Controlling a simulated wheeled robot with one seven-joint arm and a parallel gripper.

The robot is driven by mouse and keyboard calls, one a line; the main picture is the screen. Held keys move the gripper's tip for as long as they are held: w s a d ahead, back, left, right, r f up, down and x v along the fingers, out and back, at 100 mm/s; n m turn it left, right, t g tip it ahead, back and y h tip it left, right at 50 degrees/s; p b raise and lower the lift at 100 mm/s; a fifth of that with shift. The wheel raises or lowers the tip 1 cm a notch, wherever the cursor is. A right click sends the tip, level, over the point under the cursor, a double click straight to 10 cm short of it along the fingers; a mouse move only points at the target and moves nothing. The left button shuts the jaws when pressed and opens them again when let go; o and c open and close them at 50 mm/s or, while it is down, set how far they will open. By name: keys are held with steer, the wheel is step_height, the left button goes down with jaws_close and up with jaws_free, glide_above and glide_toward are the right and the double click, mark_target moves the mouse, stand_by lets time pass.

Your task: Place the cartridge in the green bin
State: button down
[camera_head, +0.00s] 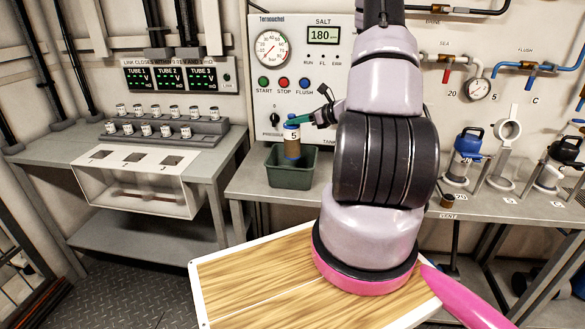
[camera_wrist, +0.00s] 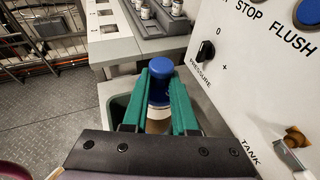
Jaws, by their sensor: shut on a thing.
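The cartridge (camera_head: 293,147) has a blue cap, a white label with a "5" and a brownish lower body. It looks upright. My gripper (camera_head: 300,121) is shut on its upper part with green fingers. In the wrist view the cartridge's blue cap (camera_wrist: 157,58) stands between the two fingers of my gripper (camera_wrist: 160,85). The green bin (camera_head: 291,178) is on the bench below the cartridge. The cartridge's lower end overlaps the bin's opening in the head view; its exact height there is hard to tell. The bin (camera_wrist: 118,104) shows partly behind the fingers in the wrist view.
The control panel (camera_head: 300,60) with gauge and knobs rises just behind the bin. A rack (camera_head: 163,130) of several small jars is on the left bench (camera_head: 60,148).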

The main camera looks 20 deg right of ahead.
mark_target(299, 144)
step_height(299, 144, down, 9)
stand_by(0.4)
steer(key=shift+f, duration=0.1)
steer(key=c, duration=0.7)
jaws_free()
steer(key=shift+s, duration=0.1)
